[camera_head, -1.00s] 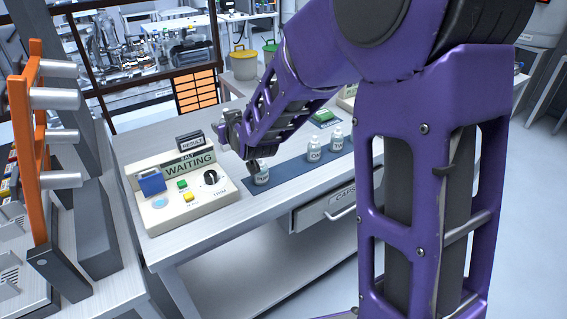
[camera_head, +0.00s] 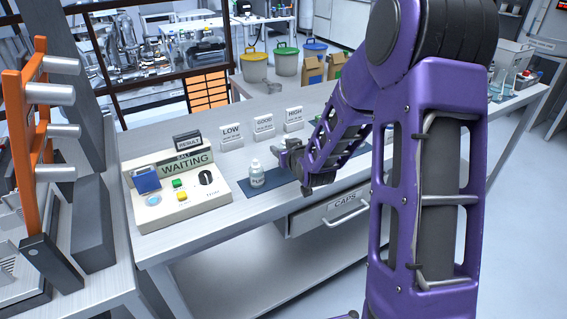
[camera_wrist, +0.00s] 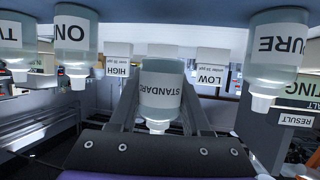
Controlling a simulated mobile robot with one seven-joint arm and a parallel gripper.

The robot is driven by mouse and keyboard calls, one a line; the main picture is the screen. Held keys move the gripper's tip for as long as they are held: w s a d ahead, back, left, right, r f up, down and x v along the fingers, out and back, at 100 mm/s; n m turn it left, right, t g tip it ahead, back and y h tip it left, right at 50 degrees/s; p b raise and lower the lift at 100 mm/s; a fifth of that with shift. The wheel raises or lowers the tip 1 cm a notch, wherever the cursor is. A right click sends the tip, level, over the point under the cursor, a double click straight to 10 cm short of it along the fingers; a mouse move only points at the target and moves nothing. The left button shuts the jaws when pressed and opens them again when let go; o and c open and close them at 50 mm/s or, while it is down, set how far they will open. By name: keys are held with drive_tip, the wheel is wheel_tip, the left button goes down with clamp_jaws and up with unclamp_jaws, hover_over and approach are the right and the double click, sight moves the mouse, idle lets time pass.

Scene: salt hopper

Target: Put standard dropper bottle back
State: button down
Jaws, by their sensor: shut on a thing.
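The wrist view is upside down. My gripper (camera_wrist: 161,112) is shut on the standard dropper bottle (camera_wrist: 160,90), a pale bottle with a white label and white cap, gripped between the fingers. The PURE bottle (camera_head: 257,175) stands on the mat's left end and shows at right in the wrist view (camera_wrist: 277,50).
The tester box (camera_head: 178,192) reading WAITING stands left of the mat. LOW (camera_head: 231,135), GOOD (camera_head: 264,127) and HIGH (camera_head: 293,118) signs stand behind. A CAPS drawer (camera_head: 342,208) is below the table's front edge. An orange rack (camera_head: 28,150) is at far left.

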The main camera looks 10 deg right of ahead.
drive_tip(key=shift+f, duration=1.95)
drive_tip(key=shift+f+b, duration=0.25)
drive_tip(key=shift+b, duration=0.25)
drive_tip(key=shift+c, duration=1.8)
unclamp_jaws()
drive_tip(key=shift+r, duration=0.1)
drive_tip(key=shift+r, duration=0.1)
drive_tip(key=shift+r+p, duration=0.2)
drive_tip(key=shift+p, duration=0.3)
drive_tip(key=v, duration=1.2)
drive_tip(key=shift+f, duration=0.15)
